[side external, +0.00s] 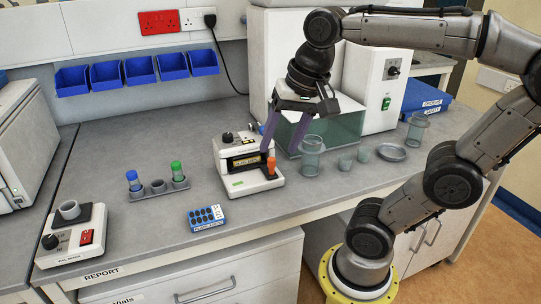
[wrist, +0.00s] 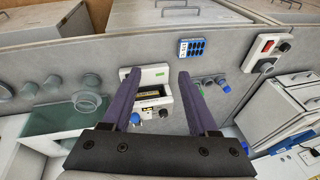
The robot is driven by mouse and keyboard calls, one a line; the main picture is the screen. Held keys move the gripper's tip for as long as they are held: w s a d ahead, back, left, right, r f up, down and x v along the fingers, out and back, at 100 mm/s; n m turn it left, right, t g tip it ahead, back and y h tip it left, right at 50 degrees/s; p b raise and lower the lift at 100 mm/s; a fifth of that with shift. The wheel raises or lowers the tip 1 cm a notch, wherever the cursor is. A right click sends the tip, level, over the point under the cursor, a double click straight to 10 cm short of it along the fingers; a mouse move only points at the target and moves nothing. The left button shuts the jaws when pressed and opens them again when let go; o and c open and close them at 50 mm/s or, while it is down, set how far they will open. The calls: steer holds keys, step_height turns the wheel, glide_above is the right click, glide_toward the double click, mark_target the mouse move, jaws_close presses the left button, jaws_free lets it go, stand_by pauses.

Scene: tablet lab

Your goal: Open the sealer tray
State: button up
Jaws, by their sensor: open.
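The sealer (side external: 236,182) is a small white box on the bench, with a dark knob on top and a dark labelled slot in its front. An orange upright piece (side external: 271,166) stands at its front right. Whether the tray is in or out cannot be told. The sealer also shows in the wrist view (wrist: 156,73), between and beyond the fingers. My gripper (side external: 281,152) is open and empty, pointing down over the sealer's right side. Its purple fingers (wrist: 157,74) frame the sealer in the wrist view; contact cannot be seen.
A tube rack (side external: 158,188) with blue- and green-capped tubes stands left of the sealer, and a blue well block (side external: 206,218) lies in front. Glass beakers (side external: 312,150) and a dish (side external: 391,152) stand to the right.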

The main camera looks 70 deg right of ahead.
steer(key=w+d+r+m+g, duration=0.2)
steer(key=w+d+m, duration=0.4)
steer(key=d+m, duration=0.1)
steer(key=m+g, duration=0.2)
steer(key=m, duration=0.1)
glide_above(272, 159)
step_height(272, 159, down, 4)
step_height(272, 159, down, 13)
steer(key=shift+r, duration=0.1)
steer(key=shift+w, duration=0.1)
jaws_close()
stand_by(0.8)
